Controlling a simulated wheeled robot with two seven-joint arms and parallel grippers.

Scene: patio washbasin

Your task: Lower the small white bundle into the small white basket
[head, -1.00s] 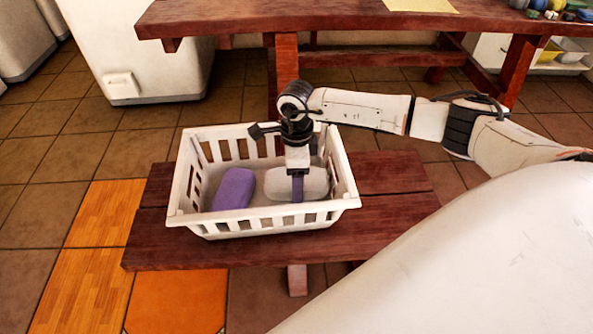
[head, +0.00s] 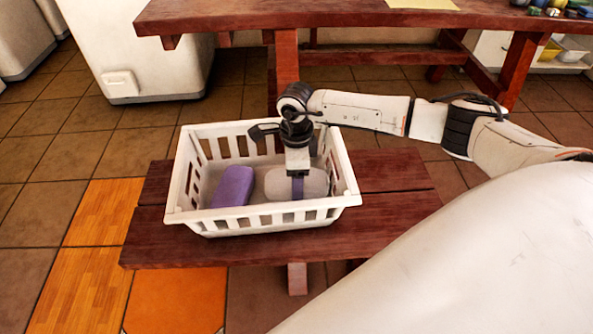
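The small white basket (head: 197,221) stands on a low dark-red wooden bench. The small white bundle (head: 279,184), pale grey-white with a purple band across its middle, is inside the basket's right half. My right gripper (head: 298,177) points down into the basket, directly over the bundle's middle and seemingly touching it. Its fingertips are not clear, so I cannot tell whether they are shut on the bundle. The bundle's underside is hidden by the basket's front wall. My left gripper is not in view.
A purple bundle (head: 233,187) lies in the basket's left half, beside the white one. The low bench (head: 392,204) has bare wood right of the basket. A taller red wooden table (head: 350,20) stands behind. White cabinets (head: 140,50) stand at the back left.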

